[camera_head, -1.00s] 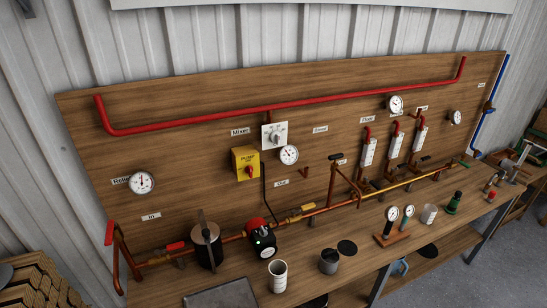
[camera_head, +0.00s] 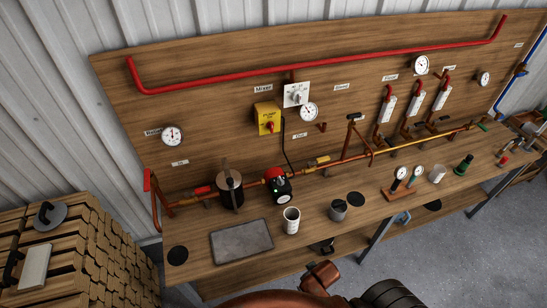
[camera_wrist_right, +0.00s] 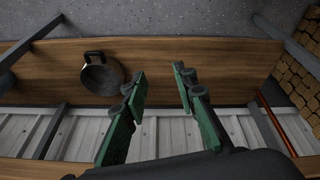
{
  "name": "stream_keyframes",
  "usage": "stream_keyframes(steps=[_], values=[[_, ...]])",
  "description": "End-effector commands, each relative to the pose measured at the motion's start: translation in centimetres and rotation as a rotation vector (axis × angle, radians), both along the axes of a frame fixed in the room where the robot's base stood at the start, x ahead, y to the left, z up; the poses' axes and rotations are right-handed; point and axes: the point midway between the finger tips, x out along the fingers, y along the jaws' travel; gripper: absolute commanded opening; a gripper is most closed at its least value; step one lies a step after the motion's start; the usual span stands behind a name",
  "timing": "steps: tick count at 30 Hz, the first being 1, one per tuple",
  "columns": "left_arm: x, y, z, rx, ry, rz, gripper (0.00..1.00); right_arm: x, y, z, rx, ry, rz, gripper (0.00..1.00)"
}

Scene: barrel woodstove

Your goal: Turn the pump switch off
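The pump switch (camera_head: 267,118) is a yellow box with a red knob and dark lettering. It is mounted on the upright wooden board in the head view, just left of and below the white mixer dial (camera_head: 297,95). The lettering is too small to read for the knob's setting. No gripper is near the switch in the head view. My right gripper (camera_wrist_right: 160,82) shows in the right wrist view with its two green fingers apart and nothing between them. My left gripper is not in view.
Below the switch, the pump (camera_head: 278,187) with a red top joins the brass pipe along the workbench (camera_head: 200,262). A round gauge (camera_head: 308,111) sits right of the switch. Stacked firewood (camera_head: 90,255) stands at the left. A dark pan (camera_wrist_right: 101,76) shows in the right wrist view.

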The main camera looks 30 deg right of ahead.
Motion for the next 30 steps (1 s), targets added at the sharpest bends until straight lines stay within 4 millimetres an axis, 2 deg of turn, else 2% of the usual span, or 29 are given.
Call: stream_keyframes(steps=[1,4,8,12,14,23,26,30], values=[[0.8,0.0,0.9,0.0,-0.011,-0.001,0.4,0.3,-0.1,2.7,-0.002,-0.014,-0.003,0.26],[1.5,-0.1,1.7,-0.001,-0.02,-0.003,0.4,0.7,-0.2,6.5,-0.006,-0.033,-0.007,0.26],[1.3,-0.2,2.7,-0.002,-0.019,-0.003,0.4,1.4,-0.5,11.3,-0.012,-0.07,-0.017,0.26],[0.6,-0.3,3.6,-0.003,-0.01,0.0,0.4,3.7,-1.2,16.8,-0.024,-0.157,-0.036,0.26],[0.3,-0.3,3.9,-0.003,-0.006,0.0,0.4,5.3,-1.7,18.5,-0.031,-0.209,-0.047,0.26],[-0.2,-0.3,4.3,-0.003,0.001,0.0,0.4,16.2,-4.2,26.0,-0.063,-0.538,-0.11,0.26],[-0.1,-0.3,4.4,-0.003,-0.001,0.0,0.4,20.6,-5.1,29.0,-0.073,-0.676,-0.13,0.26],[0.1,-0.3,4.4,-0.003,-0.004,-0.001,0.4,26.8,-6.1,34.1,-0.079,-0.89,-0.154,0.26]])
